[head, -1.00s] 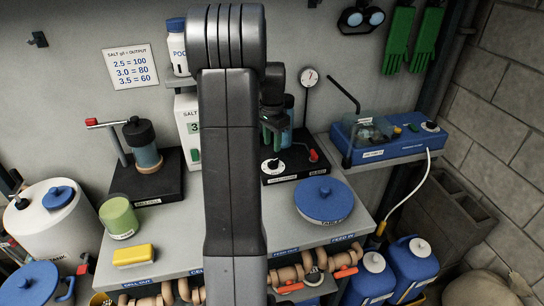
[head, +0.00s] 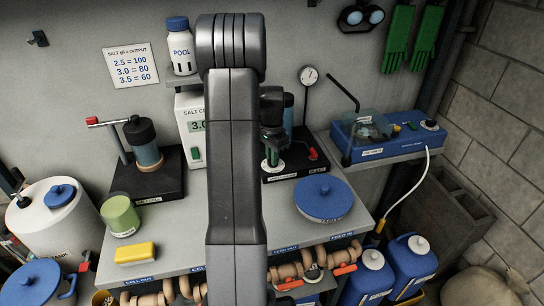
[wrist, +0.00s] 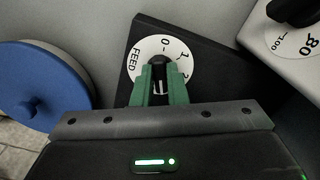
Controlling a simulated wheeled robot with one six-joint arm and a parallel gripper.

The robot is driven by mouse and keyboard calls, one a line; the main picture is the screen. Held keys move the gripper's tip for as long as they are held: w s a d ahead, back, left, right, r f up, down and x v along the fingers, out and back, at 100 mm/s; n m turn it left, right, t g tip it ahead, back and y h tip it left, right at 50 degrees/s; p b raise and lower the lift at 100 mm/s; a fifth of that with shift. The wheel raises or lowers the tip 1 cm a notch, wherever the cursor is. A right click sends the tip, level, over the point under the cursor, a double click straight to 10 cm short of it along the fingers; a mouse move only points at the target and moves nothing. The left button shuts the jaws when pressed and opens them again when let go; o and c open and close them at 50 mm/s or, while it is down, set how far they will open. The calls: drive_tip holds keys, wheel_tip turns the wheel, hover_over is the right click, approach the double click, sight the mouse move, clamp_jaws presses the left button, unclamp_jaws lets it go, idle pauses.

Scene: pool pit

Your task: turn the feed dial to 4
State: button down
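The feed dial (wrist: 142,47) has a white face marked FEED, with 0, 1 and part of a 2 showing; its other marks are hidden. Its black knob (wrist: 157,62) is in the middle, between the two green fingers of my gripper (wrist: 160,76). The fingers stand one on each side of the knob; I cannot tell whether they press on it. A short white line shows on the dark part between the fingers. In the head view my gripper (head: 271,158) points down over the dial, which it mostly covers.
A blue lid (head: 323,196) lies on the bench right of the dial; a blue round lid also shows in the wrist view (wrist: 35,85). A white salt unit (head: 190,145) stands left of the dial. A blue tester (head: 390,137) sits on a shelf at right.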

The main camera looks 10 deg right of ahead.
idle(0.3)
drive_tip(key=m+b, duration=0.1)
drive_tip(key=m, duration=0.2)
drive_tip(key=shift+w+m, duration=0.1)
drive_tip(key=shift+m, duration=1.7)
drive_tip(key=c, duration=1.4)
unclamp_jaws()
drive_tip(key=shift+c, duration=0.2)
drive_tip(key=shift+r, duration=0.15)
wheel_tip(320, 180, up, 14)
drive_tip(key=b, duration=0.1)
drive_tip(key=shift+f+b, duration=0.2)
drive_tip(key=shift+b, duration=0.1)
drive_tip(key=shift+f, duration=0.15)
